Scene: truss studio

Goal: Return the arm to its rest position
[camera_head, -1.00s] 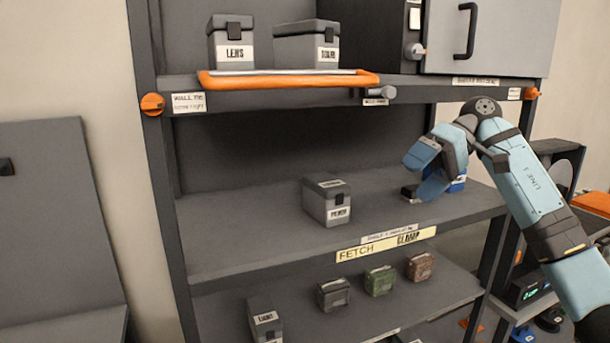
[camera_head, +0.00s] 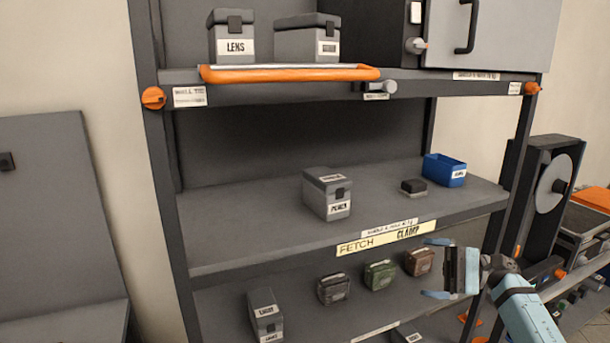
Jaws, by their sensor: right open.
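My right gripper (camera_head: 437,269) is at the lower right in the head view, in front of the shelf rack near the lower shelf's right end. Its two light blue fingers are spread apart with nothing between them. My right forearm runs down to the bottom edge of the picture. My left gripper is not in view.
The middle shelf (camera_head: 240,235) holds a grey box (camera_head: 327,194), a small dark block (camera_head: 413,187) and a blue bin (camera_head: 444,170). Several small cases, including a green one (camera_head: 380,274), stand on the lower shelf near my gripper. An orange rail (camera_head: 290,74) fronts the upper shelf.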

